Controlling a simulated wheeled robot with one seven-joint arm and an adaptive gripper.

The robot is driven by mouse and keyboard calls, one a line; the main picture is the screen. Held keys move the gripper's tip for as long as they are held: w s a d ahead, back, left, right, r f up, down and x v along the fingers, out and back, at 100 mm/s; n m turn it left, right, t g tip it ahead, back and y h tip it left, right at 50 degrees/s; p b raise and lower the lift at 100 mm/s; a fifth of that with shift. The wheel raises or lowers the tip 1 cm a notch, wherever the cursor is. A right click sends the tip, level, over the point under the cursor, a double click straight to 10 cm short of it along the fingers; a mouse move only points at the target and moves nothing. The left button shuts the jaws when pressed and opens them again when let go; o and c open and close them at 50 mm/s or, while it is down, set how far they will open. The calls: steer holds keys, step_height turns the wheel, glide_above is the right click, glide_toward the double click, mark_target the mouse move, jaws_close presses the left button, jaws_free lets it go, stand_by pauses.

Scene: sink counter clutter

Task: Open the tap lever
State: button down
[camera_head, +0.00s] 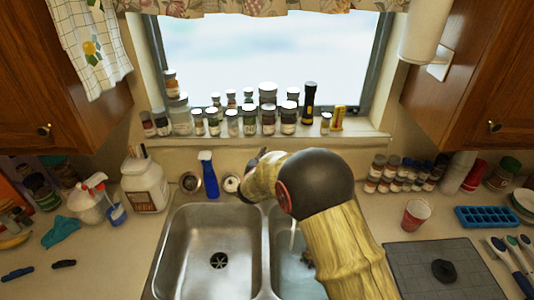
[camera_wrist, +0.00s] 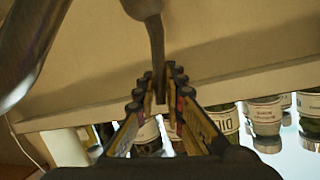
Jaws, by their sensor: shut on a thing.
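The tap lever (camera_wrist: 155,42) is a grey metal rod that comes down from the top of the wrist view, its thin end between my fingertips. My gripper (camera_wrist: 158,88) is shut on that end. A larger curved metal piece (camera_wrist: 30,45), which looks like part of the tap, crosses the upper left of the wrist view. In the head view my arm reaches over the sink divider to the back of the counter, and it hides most of the tap and the lever. The double steel sink (camera_head: 212,235) lies in front.
Several spice jars (camera_head: 249,122) line the window sill just behind the tap. A blue spray bottle (camera_head: 209,174) and a large white jug (camera_head: 145,182) stand left of my gripper. A red cup (camera_head: 416,214) and a grey mat (camera_head: 440,272) are right of the sink.

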steer(key=shift+f, duration=0.15)
steer(key=c, duration=1.9)
jaws_free()
steer(key=v, duration=1.2)
